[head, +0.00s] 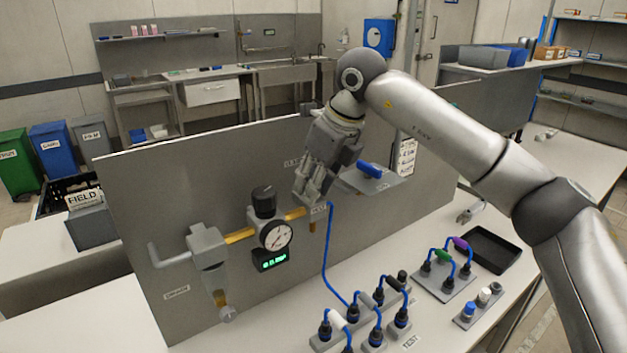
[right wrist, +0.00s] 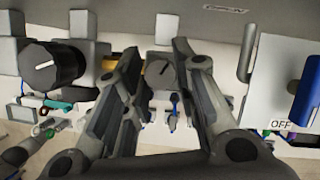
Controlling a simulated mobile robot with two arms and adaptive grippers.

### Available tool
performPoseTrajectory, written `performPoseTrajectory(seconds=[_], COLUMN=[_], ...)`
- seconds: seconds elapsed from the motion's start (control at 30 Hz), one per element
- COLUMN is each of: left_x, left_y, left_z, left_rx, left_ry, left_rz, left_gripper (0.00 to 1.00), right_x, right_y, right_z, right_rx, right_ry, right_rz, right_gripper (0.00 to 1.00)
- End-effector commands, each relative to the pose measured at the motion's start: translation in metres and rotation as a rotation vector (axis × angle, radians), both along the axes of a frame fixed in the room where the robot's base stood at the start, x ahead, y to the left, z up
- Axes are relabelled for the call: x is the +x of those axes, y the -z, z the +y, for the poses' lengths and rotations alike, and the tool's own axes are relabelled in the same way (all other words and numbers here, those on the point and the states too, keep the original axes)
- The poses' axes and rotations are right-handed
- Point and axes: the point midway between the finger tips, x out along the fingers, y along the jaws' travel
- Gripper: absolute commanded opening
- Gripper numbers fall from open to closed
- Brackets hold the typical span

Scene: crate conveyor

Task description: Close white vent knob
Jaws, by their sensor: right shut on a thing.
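The vent knob (right wrist: 161,74) is a pale knob with a dark pointer line. It sits between the two fingers of my right gripper (right wrist: 158,100) in the right wrist view. In the head view my right gripper (head: 310,196) reaches down to the pipe line on the grey panel, right of the gauge, and its fingers hide the knob there. The fingers are shut on the knob. My left gripper is not in view.
A black regulator knob (head: 263,201), a round gauge (head: 277,236) and a green-lit display (head: 272,261) are left of my gripper. A blue lever (head: 370,170) is close on the right. Blue-cabled sockets and a black tray (head: 494,250) stand on the white bench.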

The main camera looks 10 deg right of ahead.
Motion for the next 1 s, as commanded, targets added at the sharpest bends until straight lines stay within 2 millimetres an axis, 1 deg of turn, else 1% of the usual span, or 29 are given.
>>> performPoseTrajectory(seconds=[0.03, 0.3, 0.5, 0.7, 1.0], left_x=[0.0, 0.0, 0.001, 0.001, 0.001], left_y=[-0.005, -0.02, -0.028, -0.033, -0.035], left_z=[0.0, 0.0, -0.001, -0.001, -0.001], left_rx=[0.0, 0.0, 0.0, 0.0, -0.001], left_ry=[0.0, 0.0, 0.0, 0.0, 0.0], left_rz=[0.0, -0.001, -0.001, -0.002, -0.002], left_gripper=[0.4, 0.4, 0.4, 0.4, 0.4], right_x=[0.001, 0.002, 0.003, 0.003, 0.003], right_y=[-0.004, -0.005, -0.005, -0.004, -0.003], right_z=[-0.001, -0.002, -0.002, -0.002, -0.003], right_rx=[0.003, 0.002, 0.002, 0.001, 0.0], right_ry=[-0.04, -0.27, -0.396, -0.474, -0.513], right_rz=[-0.001, -0.003, -0.005, -0.005, -0.006], right_gripper=[0.02, 0.02, 0.02, 0.02, 0.03])
